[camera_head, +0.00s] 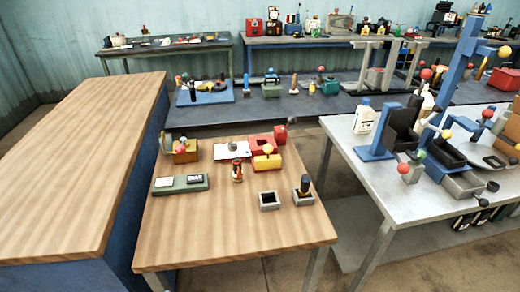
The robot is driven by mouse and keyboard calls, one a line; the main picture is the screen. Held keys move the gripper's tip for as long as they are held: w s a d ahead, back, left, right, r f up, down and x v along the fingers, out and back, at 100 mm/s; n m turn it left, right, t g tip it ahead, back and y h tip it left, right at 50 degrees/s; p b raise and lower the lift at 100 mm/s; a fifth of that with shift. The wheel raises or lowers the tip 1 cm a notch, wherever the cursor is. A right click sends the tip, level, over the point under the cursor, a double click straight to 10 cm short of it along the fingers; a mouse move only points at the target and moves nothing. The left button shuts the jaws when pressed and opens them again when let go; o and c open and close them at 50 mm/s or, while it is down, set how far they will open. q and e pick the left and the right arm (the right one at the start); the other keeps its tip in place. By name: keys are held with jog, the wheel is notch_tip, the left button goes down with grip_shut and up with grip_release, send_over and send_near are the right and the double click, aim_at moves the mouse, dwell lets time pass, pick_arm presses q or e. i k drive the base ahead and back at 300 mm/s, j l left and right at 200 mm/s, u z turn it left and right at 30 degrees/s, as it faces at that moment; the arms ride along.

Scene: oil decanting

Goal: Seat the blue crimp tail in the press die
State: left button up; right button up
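Neither of my grippers shows in the head view. I cannot make out the blue crimp tail or the press die for certain at this size. On the small wooden table, a dark upright piece (304,183) stands in a grey block (304,197) near the right edge. Just left of it is a grey square block with a dark open recess (269,201). On the metal table at right stands a blue frame (376,153) with a dark upright plate (402,128).
The wooden table (220,246) has a clear front. It also bears a grey-green tray (180,189), a small orange-and-black bottle (237,173), and red and yellow blocks. A long wooden bench (75,165) at left is bare. The metal table (362,172) at right is crowded.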

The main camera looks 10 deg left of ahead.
aim_at(254, 148)
jog(key=j+z, duration=0.3)
jog(key=z, duration=0.2)
jog(key=k+j+z, duration=0.1)
jog(key=j+z, duration=0.15)
jog(key=z, duration=0.25)
jog(key=k+j+z, duration=0.1)
jog(key=j+z, duration=0.2)
jog(key=z, duration=0.2)
